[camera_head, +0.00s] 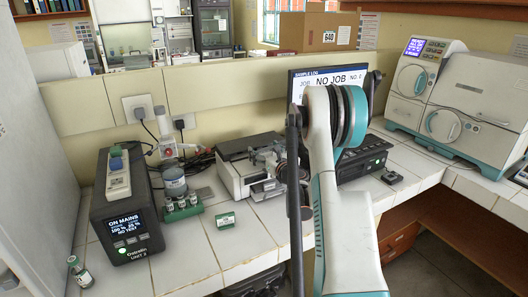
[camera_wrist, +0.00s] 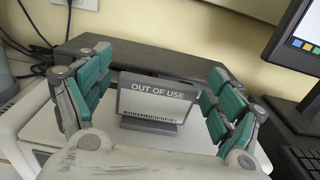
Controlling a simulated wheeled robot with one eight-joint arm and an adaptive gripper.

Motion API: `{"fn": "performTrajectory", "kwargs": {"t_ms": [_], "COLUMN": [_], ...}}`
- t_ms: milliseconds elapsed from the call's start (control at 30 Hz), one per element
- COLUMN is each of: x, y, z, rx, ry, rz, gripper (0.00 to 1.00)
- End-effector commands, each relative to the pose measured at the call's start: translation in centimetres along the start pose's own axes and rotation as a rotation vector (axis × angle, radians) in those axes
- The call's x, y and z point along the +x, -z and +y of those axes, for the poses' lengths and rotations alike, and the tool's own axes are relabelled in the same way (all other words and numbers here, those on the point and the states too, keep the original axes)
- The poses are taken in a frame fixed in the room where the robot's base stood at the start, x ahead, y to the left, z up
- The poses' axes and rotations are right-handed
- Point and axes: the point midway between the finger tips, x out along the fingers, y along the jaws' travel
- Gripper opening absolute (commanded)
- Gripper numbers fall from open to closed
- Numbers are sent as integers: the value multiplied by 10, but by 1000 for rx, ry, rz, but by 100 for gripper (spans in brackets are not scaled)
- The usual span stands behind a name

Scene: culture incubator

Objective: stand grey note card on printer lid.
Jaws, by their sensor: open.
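The grey note card (camera_wrist: 155,103), marked "OUT OF USE" with a barcode below, stands upright on its foot on a pale surface in the wrist view. This surface looks like the top of the printer (camera_wrist: 250,110), which also shows in the head view (camera_head: 234,178). My gripper (camera_wrist: 158,72) is open, with one teal-padded finger on each side of the card. Gaps show between the fingers and the card's edges. In the head view my gripper (camera_head: 268,163) is over the printer's right part, and I cannot make out the card there.
A monitor (camera_head: 325,80) stands behind my arm. A teal-and-white machine (camera_head: 455,100) fills the right. The front counter tiles are mostly clear.

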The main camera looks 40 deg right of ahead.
Motion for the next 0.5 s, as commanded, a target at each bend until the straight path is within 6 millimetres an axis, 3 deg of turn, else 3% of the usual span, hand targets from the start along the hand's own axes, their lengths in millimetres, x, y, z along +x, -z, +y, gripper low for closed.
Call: {"fn": "performTrajectory", "kwargs": {"t_ms": [200,500], "x": [-3,-61], "y": [-4,-4], "z": [0,-1], "rx": [0,0], "ry": [1,1], "rz": [0,0], "gripper": [85,85]}}
